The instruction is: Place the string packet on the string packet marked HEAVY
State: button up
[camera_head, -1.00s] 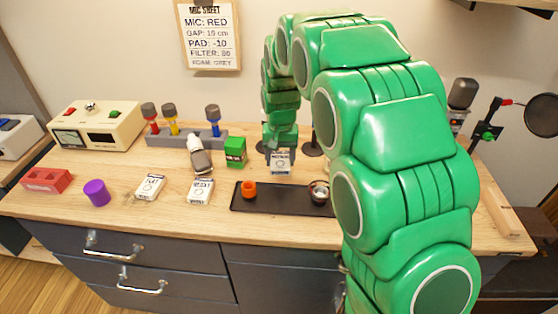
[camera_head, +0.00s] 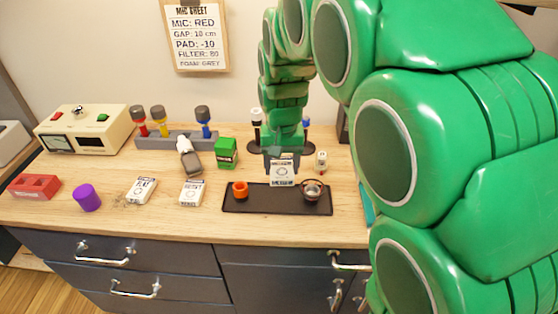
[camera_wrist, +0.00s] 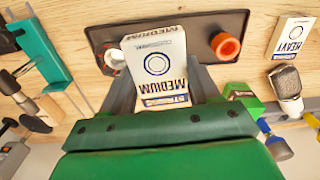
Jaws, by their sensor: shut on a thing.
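My gripper (camera_head: 282,158) is shut on a white string packet (camera_head: 282,175) marked MEDIUM. In the wrist view the packet (camera_wrist: 157,65) stands between the two fingers (camera_wrist: 165,85), its label facing the camera. In the head view it is in front of or above the back edge of the dark tray; the gap beneath is unclear. The string packet marked HEAVY (camera_wrist: 291,38) lies flat on the bench. It shows left of the tray in the head view (camera_head: 191,194), apart from my gripper.
Another white packet (camera_head: 141,190), a purple cylinder (camera_head: 88,197) and a red block (camera_head: 35,187) lie further left.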

jog(key=shift+s+r, duration=0.1)
jog(key=shift+s, duration=0.3)
